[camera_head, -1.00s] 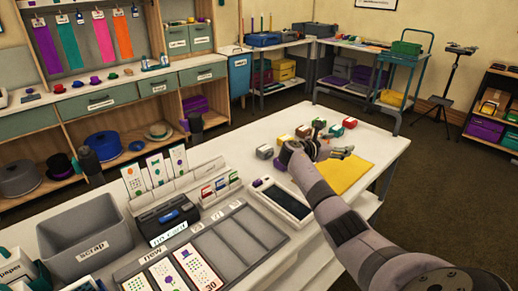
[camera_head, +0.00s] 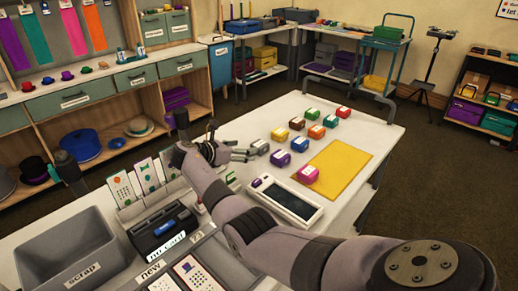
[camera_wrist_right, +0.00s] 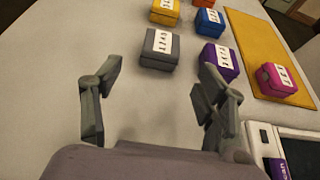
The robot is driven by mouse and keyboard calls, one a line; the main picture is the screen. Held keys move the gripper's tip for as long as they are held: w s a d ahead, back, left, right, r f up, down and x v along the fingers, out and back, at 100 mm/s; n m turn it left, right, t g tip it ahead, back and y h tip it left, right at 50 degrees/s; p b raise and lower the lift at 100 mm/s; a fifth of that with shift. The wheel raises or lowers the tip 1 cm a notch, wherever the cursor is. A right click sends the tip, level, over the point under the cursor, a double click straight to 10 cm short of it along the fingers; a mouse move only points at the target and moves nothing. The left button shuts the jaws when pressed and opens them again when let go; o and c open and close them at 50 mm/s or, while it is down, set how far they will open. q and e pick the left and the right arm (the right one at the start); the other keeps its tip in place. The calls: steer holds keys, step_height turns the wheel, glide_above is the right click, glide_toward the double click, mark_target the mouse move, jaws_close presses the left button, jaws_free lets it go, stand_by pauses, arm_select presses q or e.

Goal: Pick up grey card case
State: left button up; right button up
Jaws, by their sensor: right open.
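The grey card case (camera_head: 261,146) sits upright on the white table, at the near left of a group of coloured cases. In the right wrist view the grey case (camera_wrist_right: 160,48), with a white number label on top, lies just beyond and between my fingertips. My right gripper (camera_head: 246,152) is open and empty, to the left of the grey case in the head view. In the wrist view its two fingers (camera_wrist_right: 161,76) are spread wide, with bare table between them. My left gripper is not in view.
A purple case (camera_head: 280,158) stands close to the grey one, by the right finger in the wrist view. A yellow case (camera_wrist_right: 165,11) stands just behind it. A tablet (camera_head: 288,200), a yellow mat (camera_head: 345,165) with a pink case (camera_head: 308,174), and a scrap bin (camera_head: 68,252) share the table.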

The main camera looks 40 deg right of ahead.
mark_target(256, 146)
steer(key=shift+x, duration=0.8)
steer(key=x, duration=0.4)
steer(key=shift+d+b, duration=0.15)
steer(key=shift+b, duration=0.25)
steer(key=shift+d+f, duration=0.1)
steer(key=shift+d, duration=0.2)
steer(key=shift+c, duration=0.7)
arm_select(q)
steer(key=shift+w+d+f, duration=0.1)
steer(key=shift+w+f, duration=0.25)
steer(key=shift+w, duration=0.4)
arm_select(e)
steer(key=c, duration=1.1)
steer(key=shift+o, duration=0.2)
